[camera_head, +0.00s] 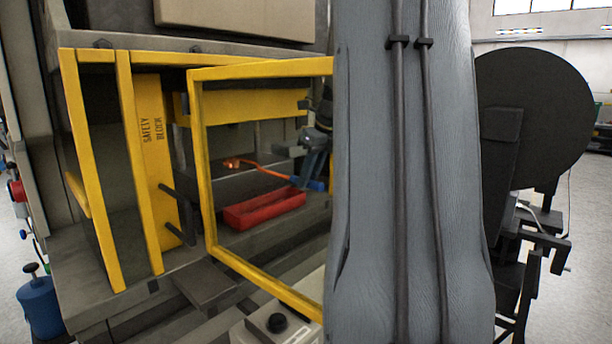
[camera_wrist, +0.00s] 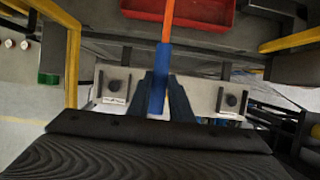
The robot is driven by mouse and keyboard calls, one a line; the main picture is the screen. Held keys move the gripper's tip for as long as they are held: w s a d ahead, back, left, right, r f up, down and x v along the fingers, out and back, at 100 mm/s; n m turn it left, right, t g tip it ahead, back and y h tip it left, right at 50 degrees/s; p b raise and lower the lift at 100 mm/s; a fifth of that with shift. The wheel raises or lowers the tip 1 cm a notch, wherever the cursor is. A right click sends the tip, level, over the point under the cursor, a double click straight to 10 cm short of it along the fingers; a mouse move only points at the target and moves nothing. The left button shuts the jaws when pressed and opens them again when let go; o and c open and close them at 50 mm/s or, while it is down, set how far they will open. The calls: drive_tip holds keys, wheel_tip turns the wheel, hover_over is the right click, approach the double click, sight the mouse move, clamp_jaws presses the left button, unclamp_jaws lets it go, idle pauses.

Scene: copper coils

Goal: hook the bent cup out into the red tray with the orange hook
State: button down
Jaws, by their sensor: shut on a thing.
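The orange hook (camera_head: 275,173) has a blue handle (camera_head: 316,185); in the wrist view its blue handle (camera_wrist: 158,82) stands between my fingers. My gripper (camera_wrist: 161,84) is shut on this handle. The hook's orange shaft reaches left into the press opening. At its far end is a small copper-orange shape (camera_head: 231,163), likely the bent cup; I cannot tell whether the hook touches it. The red tray (camera_head: 264,213) lies in front of and below the shaft, and looks empty. Part of the tray also shows at the top of the wrist view (camera_wrist: 140,9).
A yellow guard frame (camera_head: 203,165) stands around the opening, with a yellow safety block (camera_head: 152,130) at its left. My arm covers the view right of the opening. Black bars (camera_head: 180,216) stick out beside the frame. A blue bottle (camera_head: 40,305) stands at lower left.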

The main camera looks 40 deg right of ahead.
drive_tip(key=shift+s+d, duration=0.2)
drive_tip(key=shift+s, duration=2.3)
drive_tip(key=shift+s+d, duration=0.15)
drive_tip(key=shift+s, duration=1.5)
drive_tip(key=shift+w+r, duration=0.45)
drive_tip(key=shift+r, duration=0.2)
drive_tip(key=shift+r, duration=2.75)
drive_tip(key=shift+s, duration=0.15)
